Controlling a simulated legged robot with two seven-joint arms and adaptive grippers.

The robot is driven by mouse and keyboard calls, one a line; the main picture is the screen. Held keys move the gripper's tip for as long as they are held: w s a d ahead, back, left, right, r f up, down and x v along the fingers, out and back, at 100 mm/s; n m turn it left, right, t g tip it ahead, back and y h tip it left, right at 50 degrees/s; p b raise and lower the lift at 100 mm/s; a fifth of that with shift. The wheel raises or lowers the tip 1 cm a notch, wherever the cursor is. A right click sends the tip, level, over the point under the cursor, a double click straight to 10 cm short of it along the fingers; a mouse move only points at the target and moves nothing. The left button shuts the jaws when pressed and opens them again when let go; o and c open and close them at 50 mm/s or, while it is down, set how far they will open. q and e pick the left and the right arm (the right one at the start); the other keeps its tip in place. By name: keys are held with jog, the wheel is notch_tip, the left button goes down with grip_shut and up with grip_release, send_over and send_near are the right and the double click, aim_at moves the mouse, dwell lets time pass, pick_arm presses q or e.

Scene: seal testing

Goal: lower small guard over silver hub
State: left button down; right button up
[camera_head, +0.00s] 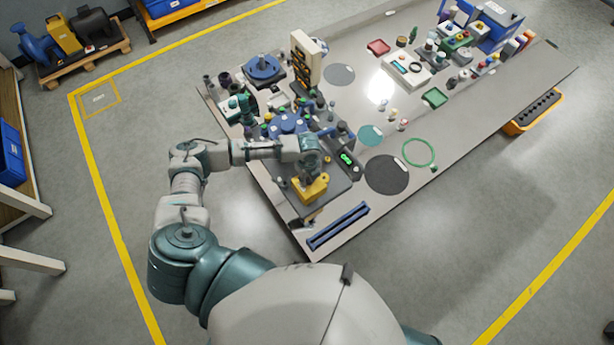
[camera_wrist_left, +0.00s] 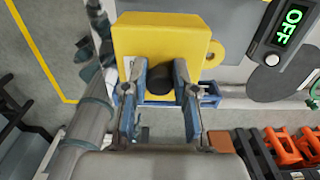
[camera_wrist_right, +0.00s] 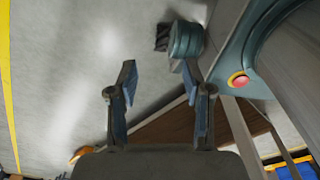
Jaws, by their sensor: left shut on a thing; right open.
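The small guard is a yellow block-like cover with a dark knob (camera_head: 311,188), at the near left corner of the table in the head view. In the left wrist view the yellow guard (camera_wrist_left: 150,38) fills the top middle. My left gripper (camera_wrist_left: 161,74) has its blue-padded fingers shut on the guard's black knob. It also shows in the head view (camera_head: 311,172), directly above the guard. I cannot make out the silver hub, nor whether the guard touches the surface below. My right gripper (camera_wrist_right: 158,75) is open and empty, with floor behind it; it does not show in the head view.
A meter reading OFF (camera_wrist_left: 291,27) stands close beside the guard. A blue slotted rack (camera_head: 338,227) lies at the table's near edge. A crowded blue fixture (camera_head: 288,122) stands just behind. Dark (camera_head: 386,174) and teal (camera_head: 370,135) discs lie flat to the right.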

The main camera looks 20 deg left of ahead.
pick_arm(q)
jog(key=shift+d, duration=0.15)
pick_arm(e)
jog(key=shift+d, duration=0.95)
pick_arm(q)
jog(key=shift+a, duration=0.25)
pick_arm(e)
jog(key=shift+a+r, duration=0.1)
jog(key=shift+a, duration=0.05)
pick_arm(q)
jog(key=shift+p, duration=0.4)
jog(key=shift+d, duration=0.15)
pick_arm(e)
jog(key=shift+a+r, duration=0.3)
jog(key=shift+a, duration=0.25)
jog(key=shift+d, duration=0.3)
pick_arm(q)
jog(key=shift+p, duration=0.4)
pick_arm(e)
jog(key=shift+r, duration=0.45)
pick_arm(q)
jog(key=shift+f, duration=0.25)
pick_arm(e)
jog(key=shift+f, duration=0.15)
